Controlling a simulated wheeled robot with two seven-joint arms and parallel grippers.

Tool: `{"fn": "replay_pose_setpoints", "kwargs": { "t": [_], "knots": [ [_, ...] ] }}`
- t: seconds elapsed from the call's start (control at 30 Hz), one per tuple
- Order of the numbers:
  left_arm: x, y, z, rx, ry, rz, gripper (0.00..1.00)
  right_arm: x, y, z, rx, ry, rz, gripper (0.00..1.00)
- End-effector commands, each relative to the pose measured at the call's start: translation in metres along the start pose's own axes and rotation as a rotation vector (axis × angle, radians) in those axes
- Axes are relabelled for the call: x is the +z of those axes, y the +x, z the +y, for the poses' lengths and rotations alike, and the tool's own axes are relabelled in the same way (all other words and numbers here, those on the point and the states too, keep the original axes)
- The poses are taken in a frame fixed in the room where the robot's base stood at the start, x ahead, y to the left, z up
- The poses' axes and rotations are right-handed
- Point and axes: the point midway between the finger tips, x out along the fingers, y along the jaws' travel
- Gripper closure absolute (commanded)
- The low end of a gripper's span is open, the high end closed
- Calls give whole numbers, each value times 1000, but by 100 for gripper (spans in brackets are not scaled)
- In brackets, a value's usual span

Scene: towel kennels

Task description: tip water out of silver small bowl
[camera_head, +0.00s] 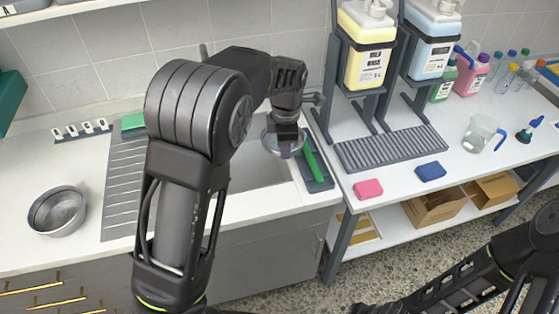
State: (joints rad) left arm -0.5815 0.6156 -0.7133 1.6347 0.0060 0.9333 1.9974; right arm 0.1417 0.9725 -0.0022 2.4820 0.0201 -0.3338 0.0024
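A small silver bowl (269,143) is at my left gripper (286,143), over the right part of the sink. My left gripper points down and appears shut on the bowl's rim. The gripper covers much of the bowl, so its tilt and any water inside cannot be made out. The sink (258,176) is a grey basin in the white counter, partly hidden by my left arm. My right arm comes in from the lower right; the dark tip of its gripper (375,308) is at the bottom edge, its fingers unclear.
A larger silver bowl (57,211) stands on the counter at left. A ribbed drainboard (122,180) lies beside the sink. A green brush (312,158) lies on a dark tray right of it. Soap jugs (368,45) stand on a rack; pink (368,189) and blue sponges (431,171) lie in front.

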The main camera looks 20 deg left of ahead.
Motion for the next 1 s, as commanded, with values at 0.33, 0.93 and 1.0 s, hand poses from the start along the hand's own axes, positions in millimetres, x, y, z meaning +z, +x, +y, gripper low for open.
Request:
{"fn": "replay_pose_setpoints", "kwargs": {
  "t": [0.33, 0.93, 1.0],
  "knots": [
    [1, 0, 1, -1, -120, 9, 100, 0, 0, 0, 0, 0, 1, 100],
    [-11, 10, -2, 32, -150, -272, 100, 0, 0, 0, 0, 0, 1, 100],
    [-13, 12, -2, 41, -156, -348, 100, 0, 0, 0, 0, 0, 1, 100]
  ]
}}
